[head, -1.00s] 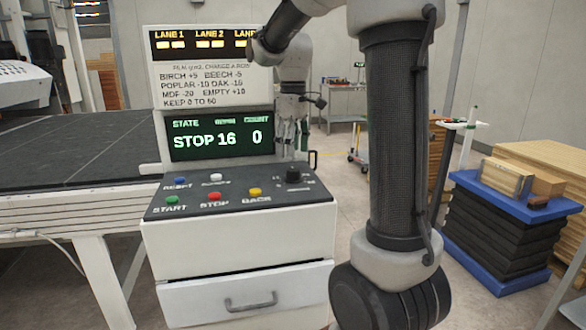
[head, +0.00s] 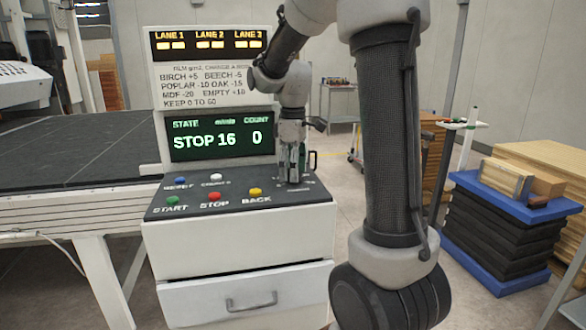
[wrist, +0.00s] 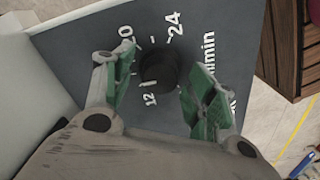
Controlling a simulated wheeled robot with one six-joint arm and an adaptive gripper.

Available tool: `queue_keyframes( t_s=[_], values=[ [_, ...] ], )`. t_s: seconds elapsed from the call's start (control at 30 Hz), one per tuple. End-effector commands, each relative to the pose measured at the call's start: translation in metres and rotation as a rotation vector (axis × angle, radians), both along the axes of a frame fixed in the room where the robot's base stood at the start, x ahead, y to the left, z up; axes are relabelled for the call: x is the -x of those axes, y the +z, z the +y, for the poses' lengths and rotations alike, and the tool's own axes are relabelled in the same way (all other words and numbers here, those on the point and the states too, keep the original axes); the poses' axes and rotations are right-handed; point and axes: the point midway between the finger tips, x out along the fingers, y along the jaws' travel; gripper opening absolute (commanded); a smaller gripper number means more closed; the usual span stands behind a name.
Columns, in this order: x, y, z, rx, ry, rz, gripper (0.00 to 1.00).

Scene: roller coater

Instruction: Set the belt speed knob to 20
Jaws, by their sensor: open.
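The black belt speed knob (wrist: 157,71) shows in the wrist view on the dark panel, with printed marks 12, 20, 24 and m/min around it. Which mark it points at is hard to tell. My gripper (wrist: 160,85) is open, its green-padded fingers on either side of the knob with gaps to it. In the head view my gripper (head: 294,178) is low over the right end of the control panel (head: 230,208) and hides the knob. The green display (head: 218,134) reads STOP, 16 and COUNT 0.
The panel has blue, white, green, red (head: 215,196) and yellow (head: 255,192) buttons left of my gripper. A lane display (head: 205,42) stands behind. A dark conveyor bed (head: 80,150) is at left. A blue lift table (head: 515,200) is at right.

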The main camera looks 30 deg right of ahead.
Motion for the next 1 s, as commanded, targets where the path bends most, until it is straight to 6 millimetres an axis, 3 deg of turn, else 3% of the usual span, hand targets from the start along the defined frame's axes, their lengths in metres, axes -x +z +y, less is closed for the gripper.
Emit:
queue_keyframes(
  t_s=[0.1, 0.33, 0.67, 1.0],
  values=[
    [0.0000, 0.0002, 0.0000, 0.000, 0.000, 0.000, 0.53],
    [0.0000, 0.0004, 0.0000, 0.000, 0.000, 0.000, 0.11],
    [0.0000, 0.0004, 0.0000, 0.000, -0.032, 0.000, 0.10],
    [0.0000, 0.0003, -0.0003, 0.001, -0.242, 0.001, 0.10]
  ],
)
